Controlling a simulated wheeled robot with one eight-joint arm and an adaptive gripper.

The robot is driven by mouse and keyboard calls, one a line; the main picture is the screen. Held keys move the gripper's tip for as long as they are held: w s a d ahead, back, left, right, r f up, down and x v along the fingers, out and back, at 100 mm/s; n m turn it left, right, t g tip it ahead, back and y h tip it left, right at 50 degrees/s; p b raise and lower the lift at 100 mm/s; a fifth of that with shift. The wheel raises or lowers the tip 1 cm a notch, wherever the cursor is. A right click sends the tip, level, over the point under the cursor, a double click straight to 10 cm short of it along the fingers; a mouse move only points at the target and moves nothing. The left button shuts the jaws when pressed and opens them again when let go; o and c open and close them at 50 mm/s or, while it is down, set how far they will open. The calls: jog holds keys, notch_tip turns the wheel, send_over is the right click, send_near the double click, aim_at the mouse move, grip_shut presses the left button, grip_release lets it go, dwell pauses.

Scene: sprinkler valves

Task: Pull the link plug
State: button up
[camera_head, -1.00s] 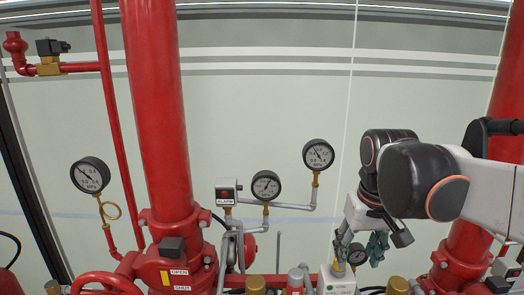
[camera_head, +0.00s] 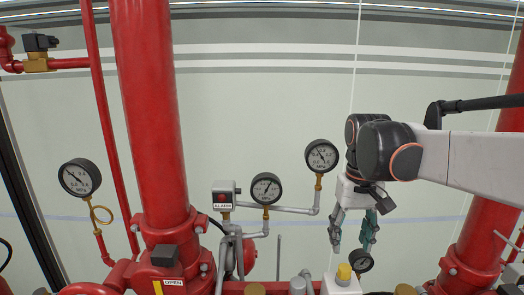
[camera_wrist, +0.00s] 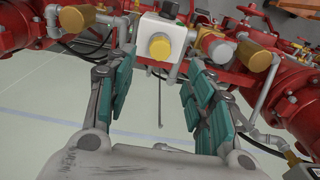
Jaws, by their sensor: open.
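A yellow round plug (camera_head: 344,272) sits on top of a white box (camera_head: 346,287) at the bottom edge of the head view. In the wrist view the yellow plug (camera_wrist: 159,46) shows on the white box (camera_wrist: 176,34), between and beyond my fingers. I take it to be the link plug. My gripper (camera_head: 351,240) points down above the box, with its fingers spread and nothing between them. In the wrist view my gripper (camera_wrist: 157,72) has teal pads on both sides, apart from the plug. The box's lower part is cut off in the head view.
Red risers (camera_head: 150,110) stand left and right. An alarm box (camera_head: 225,194) and two gauges (camera_head: 321,155) are to the left. The pale wall behind is clear.

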aim_at(345, 267)
jog(key=shift+f+b, duration=2.85)
jog(key=shift+f, duration=1.55)
grip_shut()
jog(key=shift+r, duration=0.15)
jog(key=shift+r+p, duration=1.8)
jog(key=shift+r, duration=1.15)
